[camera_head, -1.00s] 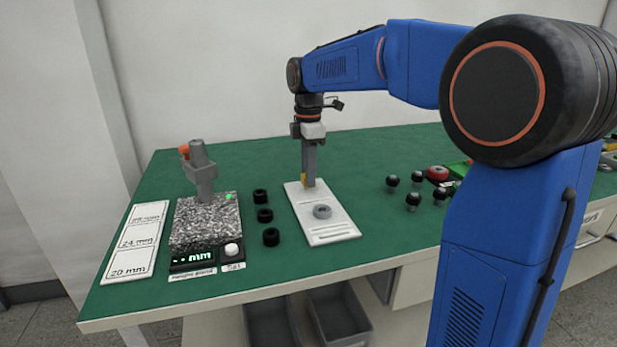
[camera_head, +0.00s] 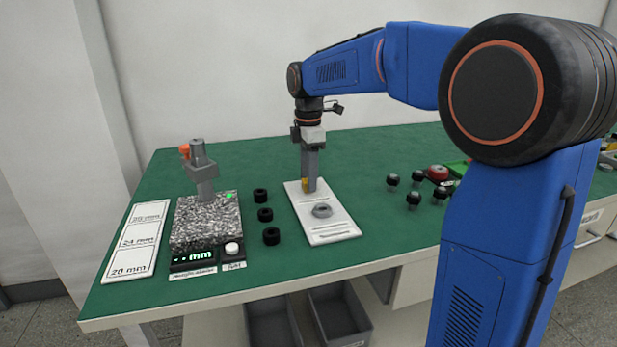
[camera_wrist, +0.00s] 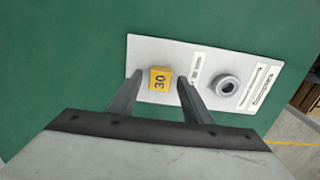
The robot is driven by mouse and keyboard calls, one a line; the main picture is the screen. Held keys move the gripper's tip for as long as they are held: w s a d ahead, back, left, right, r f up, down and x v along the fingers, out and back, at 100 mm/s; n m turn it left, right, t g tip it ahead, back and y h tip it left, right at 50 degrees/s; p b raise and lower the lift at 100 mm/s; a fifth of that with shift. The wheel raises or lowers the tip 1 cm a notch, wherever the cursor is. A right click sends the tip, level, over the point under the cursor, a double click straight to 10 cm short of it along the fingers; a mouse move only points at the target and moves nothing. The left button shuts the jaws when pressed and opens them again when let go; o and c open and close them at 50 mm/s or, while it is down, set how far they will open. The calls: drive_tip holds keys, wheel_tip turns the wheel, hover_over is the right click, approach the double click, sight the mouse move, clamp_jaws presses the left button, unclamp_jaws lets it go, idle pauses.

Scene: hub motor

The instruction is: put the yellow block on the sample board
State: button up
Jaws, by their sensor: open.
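The yellow block (camera_wrist: 159,79), marked 30, sits on the white sample board (camera_wrist: 216,61) near one end, between my fingers. In the head view the yellow block (camera_head: 305,186) shows partly behind my gripper at the board's far end. My gripper (camera_wrist: 158,82) is open, with one finger on each side of the block and a visible gap to each finger. In the head view my gripper (camera_head: 309,185) points straight down over the far end of the board (camera_head: 334,230). A grey ring (camera_wrist: 227,86) lies on the board beside the block.
Several black rings (camera_head: 264,214) stand left of the board. Further left are a height gauge (camera_head: 205,222) and a white card with mm labels (camera_head: 137,240). Black-topped knobs (camera_head: 413,198) and a red round part (camera_head: 437,173) lie to the right. Green table is clear behind the board.

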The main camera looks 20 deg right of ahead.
wheel_tip(320, 180, up, 12)
idle(0.5)
drive_tip(key=shift+s+f, duration=0.15)
